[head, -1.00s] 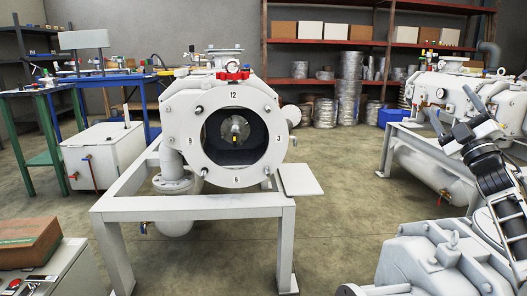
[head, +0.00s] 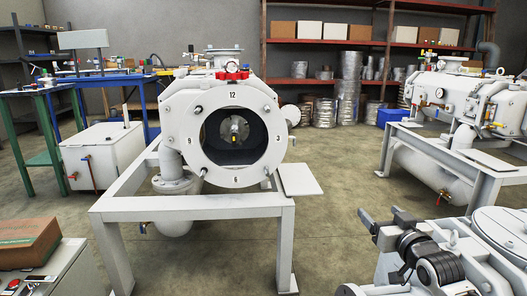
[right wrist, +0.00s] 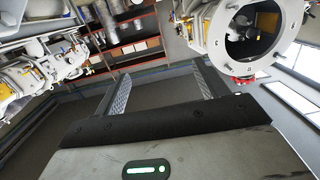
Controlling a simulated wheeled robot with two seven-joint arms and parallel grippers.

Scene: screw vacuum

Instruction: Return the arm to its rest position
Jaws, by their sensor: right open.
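My right gripper (head: 384,217) is in the lower right of the head view, low in front of the white machine at the right edge. Its two fingers are apart and nothing is between them. In the right wrist view the fingers (right wrist: 163,88) also stand apart with empty space between. My right arm comes in from the lower right corner, and part of it is cut off by the frame edge. My left arm and gripper do not show. The vacuum chamber (head: 184,112) with its round opening and clock numbers stands on a white frame, well left of the gripper.
Another machine (head: 440,170) stands farther back right. A small white plate (head: 299,180) juts from the chamber frame. A brown box (head: 27,243) is at lower left. Floor between chamber and gripper is clear.

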